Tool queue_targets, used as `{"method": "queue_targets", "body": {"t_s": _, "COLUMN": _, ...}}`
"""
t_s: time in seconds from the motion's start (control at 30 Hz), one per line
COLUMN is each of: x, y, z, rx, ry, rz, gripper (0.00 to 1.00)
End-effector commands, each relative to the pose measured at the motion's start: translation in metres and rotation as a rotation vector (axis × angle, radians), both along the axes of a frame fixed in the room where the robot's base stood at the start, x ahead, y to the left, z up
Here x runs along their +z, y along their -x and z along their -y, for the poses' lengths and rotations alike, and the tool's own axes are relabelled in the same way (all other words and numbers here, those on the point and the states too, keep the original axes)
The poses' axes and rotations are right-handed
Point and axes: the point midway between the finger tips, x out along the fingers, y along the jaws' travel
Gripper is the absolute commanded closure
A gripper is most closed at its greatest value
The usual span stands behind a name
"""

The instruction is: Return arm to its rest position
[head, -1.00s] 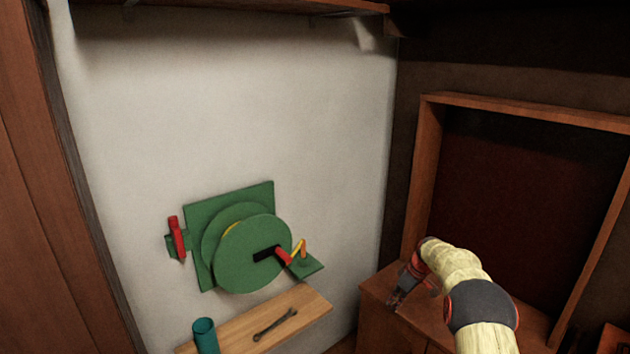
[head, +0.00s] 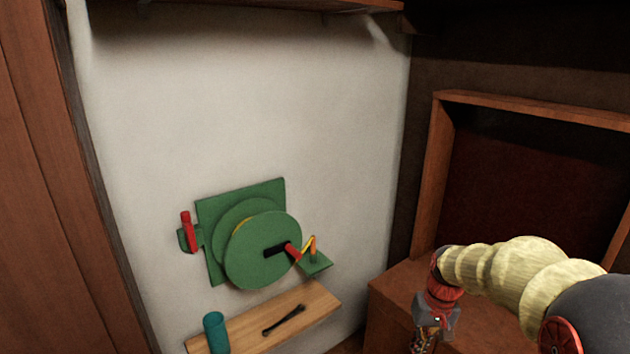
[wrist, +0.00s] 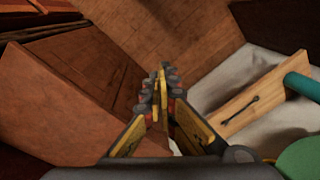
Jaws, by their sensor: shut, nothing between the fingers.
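My gripper (head: 424,341) is at the lower right of the head view, pointing down beside the front of the wooden cabinet. In the wrist view its fingers (wrist: 161,85) meet at the tips, shut and empty. My arm reaches in from the right edge of the head view. The gripper is apart from the wall and the shelf, and its tips are cut close to the lower edge of the head view.
A green wheel device (head: 262,250) with red and yellow handles is on the white wall (head: 240,110). Below it, a wooden shelf (head: 325,297) bears a teal cup (head: 215,334) and a dark wrench (head: 284,320). A wooden cabinet (head: 392,290) with a frame (head: 435,170) stands at right.

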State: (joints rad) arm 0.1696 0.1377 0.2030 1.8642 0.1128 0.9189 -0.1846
Motion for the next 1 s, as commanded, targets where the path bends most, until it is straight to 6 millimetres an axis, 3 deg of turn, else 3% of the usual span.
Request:
{"method": "queue_targets", "body": {"t_s": 0.03, "x": 0.016, "y": 0.019, "z": -0.005, "rx": -0.014, "ry": 0.010, "rz": 0.015, "gripper": 1.00}}
{"method": "queue_targets", "body": {"t_s": 0.2, "x": 0.050, "y": 0.079, "z": -0.019, "rx": -0.054, "ry": 0.041, "rz": 0.056, "gripper": 1.00}}
{"method": "queue_targets", "body": {"t_s": 0.6, "x": 0.100, "y": 0.200, "z": -0.043, "rx": -0.029, "ry": 0.094, "rz": 0.225, "gripper": 1.00}}
{"method": "queue_targets", "body": {"t_s": 0.8, "x": 0.125, "y": 0.233, "z": -0.053, "rx": 0.004, "ry": 0.101, "rz": 0.350, "gripper": 1.00}}
{"method": "queue_targets", "body": {"t_s": 1.0, "x": 0.153, "y": 0.238, "z": -0.060, "rx": 0.022, "ry": 0.099, "rz": 0.447, "gripper": 1.00}}
